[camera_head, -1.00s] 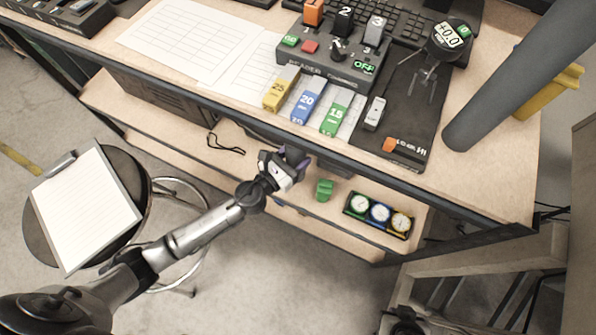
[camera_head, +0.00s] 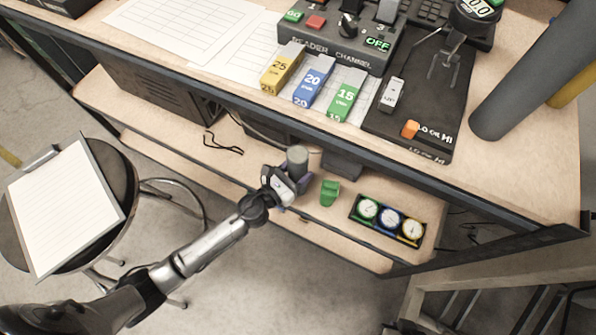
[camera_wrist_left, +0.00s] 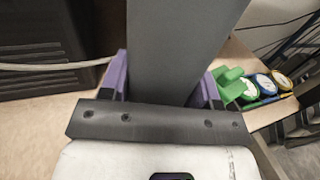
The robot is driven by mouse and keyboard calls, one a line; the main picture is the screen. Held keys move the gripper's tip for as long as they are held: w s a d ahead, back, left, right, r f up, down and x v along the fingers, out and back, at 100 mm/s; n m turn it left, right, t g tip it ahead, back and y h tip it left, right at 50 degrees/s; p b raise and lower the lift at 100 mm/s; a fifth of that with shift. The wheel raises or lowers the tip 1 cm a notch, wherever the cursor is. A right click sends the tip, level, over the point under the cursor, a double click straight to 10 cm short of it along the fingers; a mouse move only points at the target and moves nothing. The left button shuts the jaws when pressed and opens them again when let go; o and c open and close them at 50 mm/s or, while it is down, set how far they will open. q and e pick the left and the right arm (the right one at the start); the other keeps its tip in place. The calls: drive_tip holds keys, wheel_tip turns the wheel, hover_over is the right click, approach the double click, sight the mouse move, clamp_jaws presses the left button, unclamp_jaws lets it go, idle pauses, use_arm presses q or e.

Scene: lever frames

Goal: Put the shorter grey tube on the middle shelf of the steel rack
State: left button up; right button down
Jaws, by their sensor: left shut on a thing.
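My left arm comes in from the lower left in the head view. Its gripper (camera_head: 287,184), with purple fingers, is shut on a grey tube (camera_head: 298,158) over the bench's lower shelf. The tube's upper end stands up out of the fingers. In the left wrist view the same grey tube (camera_wrist_left: 180,45) fills the middle between the purple fingers (camera_wrist_left: 163,88). Its lower end is hidden. A longer grey tube (camera_head: 535,75) rises from the benchtop at the right, its top cut off. My right gripper is not in view.
A green block (camera_head: 329,192) and a tray of gauges (camera_head: 388,219) sit right of my left gripper on the lower shelf (camera_head: 165,150). The benchtop edge (camera_head: 250,110) is close behind. A stool with a clipboard (camera_head: 62,205) stands left.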

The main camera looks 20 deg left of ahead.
use_arm(q)
drive_tip(key=shift+w, duration=0.1)
drive_tip(key=o, duration=1.5)
drive_tip(key=shift+s+a, duration=0.15)
drive_tip(key=shift+s, duration=0.2)
drive_tip(key=b+v, duration=0.1)
drive_tip(key=v, duration=1)
drive_tip(key=shift+s, duration=0.2)
